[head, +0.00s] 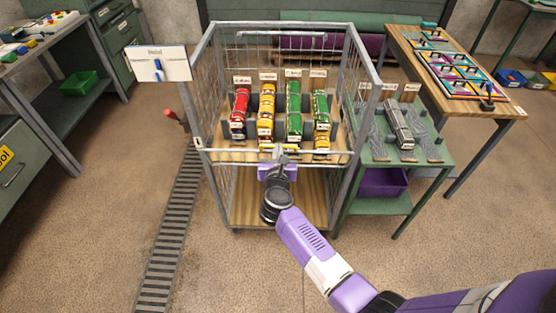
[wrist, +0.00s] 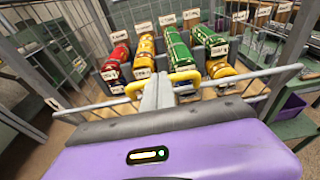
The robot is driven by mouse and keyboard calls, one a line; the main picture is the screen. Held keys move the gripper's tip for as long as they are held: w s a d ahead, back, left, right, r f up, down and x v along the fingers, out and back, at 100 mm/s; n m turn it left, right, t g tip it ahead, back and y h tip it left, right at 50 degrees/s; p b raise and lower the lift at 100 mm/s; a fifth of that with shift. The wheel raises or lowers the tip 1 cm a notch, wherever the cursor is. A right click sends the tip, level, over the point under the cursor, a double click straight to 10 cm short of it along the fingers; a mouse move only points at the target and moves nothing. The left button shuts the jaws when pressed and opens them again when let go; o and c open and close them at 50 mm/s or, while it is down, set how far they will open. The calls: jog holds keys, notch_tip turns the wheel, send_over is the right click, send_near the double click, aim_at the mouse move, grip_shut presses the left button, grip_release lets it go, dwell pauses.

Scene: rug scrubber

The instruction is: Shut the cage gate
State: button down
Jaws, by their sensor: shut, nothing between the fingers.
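The wire cage (head: 209,110) is a grey trolley standing in the middle of the head view. Its gate (head: 228,154) is a low barred panel with a pale top rail across the front; the rail also crosses the wrist view (wrist: 245,78). A yellow handle (wrist: 186,76) sits at the middle of the gate. My gripper (head: 282,160) is in front of the gate at the handle. In the wrist view its fingers (wrist: 157,92) are together and empty, overlapping the handle; I cannot tell whether they touch it. Whether the gate is fully closed is unclear.
A green side table (head: 432,158) stands close to the cage's right. A red-handled lever (head: 174,117) is at the left. The floor in front is open.

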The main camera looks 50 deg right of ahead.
jog(key=w+d, duration=0.1)
jog(key=w+d+r, duration=0.1)
jog(key=shift+d+r, duration=0.15)
jog(key=shift+d, duration=0.15)
jog(key=shift+w+d+r, duration=0.1)
jog(key=shift+w+d, duration=0.6)
jog(key=shift+d, duration=0.2)
jog(key=shift+p, duration=0.35)
